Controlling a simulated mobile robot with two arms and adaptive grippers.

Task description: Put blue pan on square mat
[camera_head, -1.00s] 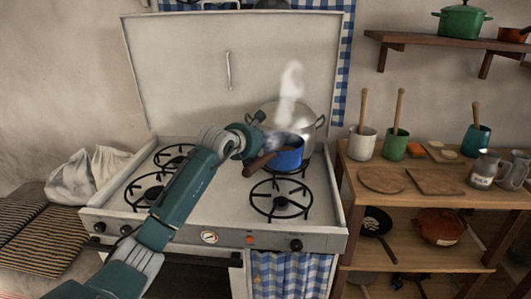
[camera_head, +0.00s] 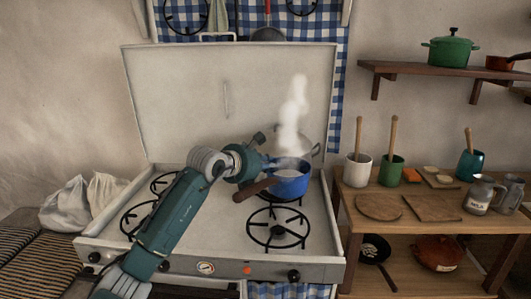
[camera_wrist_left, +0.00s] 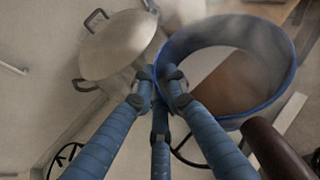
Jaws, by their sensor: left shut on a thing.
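The blue pan (camera_head: 291,186) has a brown handle pointing left and is over the right side of the stove, by the back right burner. I cannot tell whether it touches the burner. My left gripper (camera_head: 268,164) is shut on its rim; in the left wrist view, the fingers (camera_wrist_left: 160,88) meet at the near rim of the pan (camera_wrist_left: 281,95). Steam hides part of its inside. The square mat (camera_head: 433,208) lies bare on the wooden shelf top at right, beside a round mat (camera_head: 379,207). My right gripper is not in view.
A metal pot (camera_wrist_left: 118,45) stands close behind the pan. The front right burner (camera_head: 279,229) is free. Behind the mats stand a white crock (camera_head: 358,171), a green crock (camera_head: 391,171) and a teal one (camera_head: 469,166); a milk jug (camera_head: 479,196) is right of the square mat.

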